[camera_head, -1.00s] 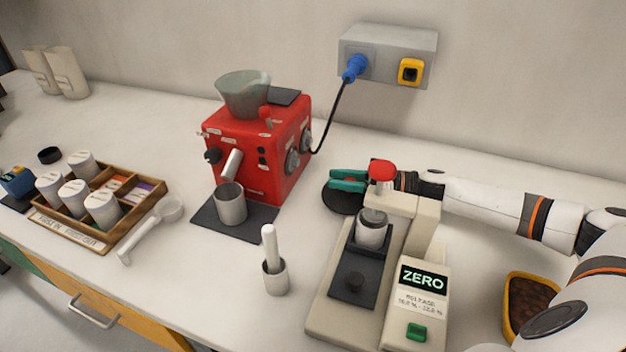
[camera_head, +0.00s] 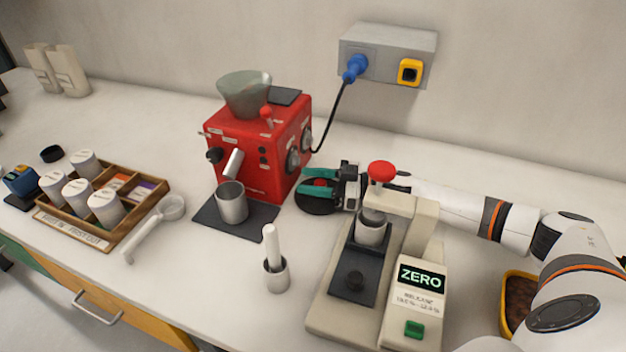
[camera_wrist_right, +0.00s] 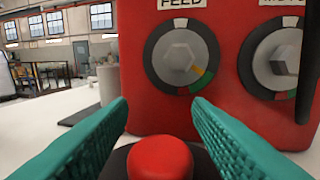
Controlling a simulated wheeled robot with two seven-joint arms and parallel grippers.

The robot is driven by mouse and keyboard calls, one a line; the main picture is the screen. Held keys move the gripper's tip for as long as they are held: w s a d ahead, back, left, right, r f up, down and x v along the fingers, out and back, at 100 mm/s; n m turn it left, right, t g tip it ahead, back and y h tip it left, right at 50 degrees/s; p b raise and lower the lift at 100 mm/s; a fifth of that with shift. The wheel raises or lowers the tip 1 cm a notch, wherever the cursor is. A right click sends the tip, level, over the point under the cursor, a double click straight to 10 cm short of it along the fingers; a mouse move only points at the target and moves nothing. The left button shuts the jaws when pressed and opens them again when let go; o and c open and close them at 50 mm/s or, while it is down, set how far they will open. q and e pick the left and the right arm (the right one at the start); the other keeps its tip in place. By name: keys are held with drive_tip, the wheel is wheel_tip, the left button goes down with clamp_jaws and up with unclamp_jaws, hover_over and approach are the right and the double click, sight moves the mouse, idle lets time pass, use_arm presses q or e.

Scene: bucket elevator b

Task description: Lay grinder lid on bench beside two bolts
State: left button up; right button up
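The grinder lid, a black disc with a red knob (camera_head: 315,208), lies on the bench just right of the red grinder (camera_head: 258,152). My right gripper (camera_head: 305,184) reaches in from the right, its teal fingers spread on either side of the knob. In the right wrist view the red knob (camera_wrist_right: 160,158) stands between the fingers (camera_wrist_right: 160,103), with a gap on each side. The grinder's side with its two dials is just ahead. I cannot make out two loose bolts. My left gripper is not in view.
A press-like device with a red top (camera_head: 381,172) and a ZERO display stands in front of my right arm. A metal cup (camera_head: 232,203), a small pot with a pestle (camera_head: 276,275) and a wooden tray (camera_head: 125,234) stand further left.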

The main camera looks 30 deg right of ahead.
drive_tip(key=b+v, duration=0.1)
drive_tip(key=v, duration=1)
drive_tip(key=shift+f+b, duration=0.1)
drive_tip(key=shift+b, duration=0.25)
drive_tip(key=shift+s+d, duration=0.3)
drive_tip(key=shift+d, duration=0.1)
drive_tip(key=shift+r, duration=0.2)
